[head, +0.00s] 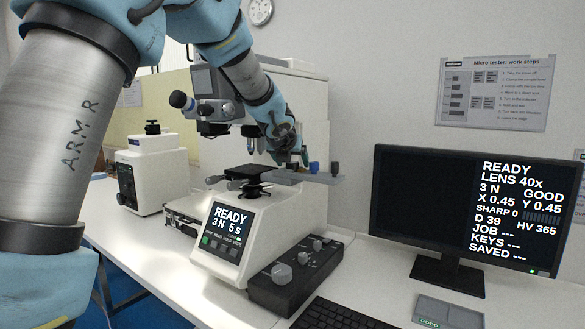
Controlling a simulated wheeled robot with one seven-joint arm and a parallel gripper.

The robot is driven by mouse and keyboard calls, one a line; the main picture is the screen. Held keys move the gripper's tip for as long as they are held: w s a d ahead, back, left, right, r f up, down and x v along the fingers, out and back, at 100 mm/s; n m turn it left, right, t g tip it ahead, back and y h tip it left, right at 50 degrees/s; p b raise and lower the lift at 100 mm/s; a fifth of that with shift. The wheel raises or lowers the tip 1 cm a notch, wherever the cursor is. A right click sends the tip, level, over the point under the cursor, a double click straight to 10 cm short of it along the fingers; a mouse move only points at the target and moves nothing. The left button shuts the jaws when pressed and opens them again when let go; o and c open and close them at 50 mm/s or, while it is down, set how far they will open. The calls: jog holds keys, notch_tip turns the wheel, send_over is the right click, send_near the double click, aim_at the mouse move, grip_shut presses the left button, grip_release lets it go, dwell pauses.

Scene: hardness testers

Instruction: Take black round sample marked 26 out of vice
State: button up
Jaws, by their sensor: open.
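My gripper (291,158) is at the end of my blue arm, which reaches down in front of the micro hardness tester (235,235). It is above and to the right of the tester's black stage (250,172). The fingers are small and dark here, open, with nothing seen between them. The vice and the black round sample marked 26 cannot be made out; my wrist and the tester head cover part of that area.
A grey ledge (318,179) with small blue and dark knobs juts out right of the stage. A black control box (295,274), keyboard (340,316) and monitor (475,210) stand to the right. A second white tester (160,172) stands at the left.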

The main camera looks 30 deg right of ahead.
grip_shut()
dwell(0.6)
